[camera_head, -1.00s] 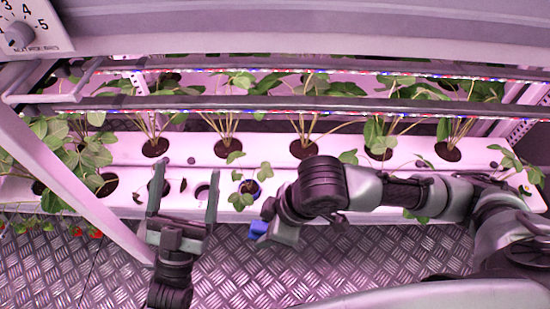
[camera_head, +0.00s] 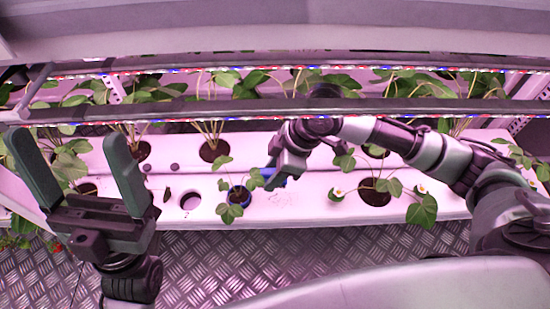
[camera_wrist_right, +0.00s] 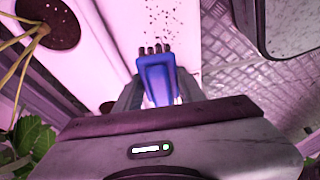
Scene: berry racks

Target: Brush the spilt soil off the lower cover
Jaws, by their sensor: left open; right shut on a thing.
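The lower cover (camera_head: 310,208) is a long white panel with round plant holes. A faint patch of spilt soil (camera_head: 283,196) lies on it, right of a blue-potted seedling (camera_head: 238,194). In the right wrist view, the soil (camera_wrist_right: 178,18) shows as dark specks beyond the bristles. My right gripper (camera_head: 273,170) is shut on a blue brush (camera_head: 275,181) over the cover; the brush (camera_wrist_right: 158,80) points at the specks with its dark bristles. I cannot tell whether they touch the cover. My left gripper (camera_head: 68,148) is open and empty at the left, in front of the cover.
An empty hole (camera_head: 190,202) lies left of the blue pot. A white-flowered plant (camera_head: 375,190) grows right of the soil. Light bars (camera_head: 300,108) cross above the plants. The patterned metal floor (camera_head: 220,260) is clear in front.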

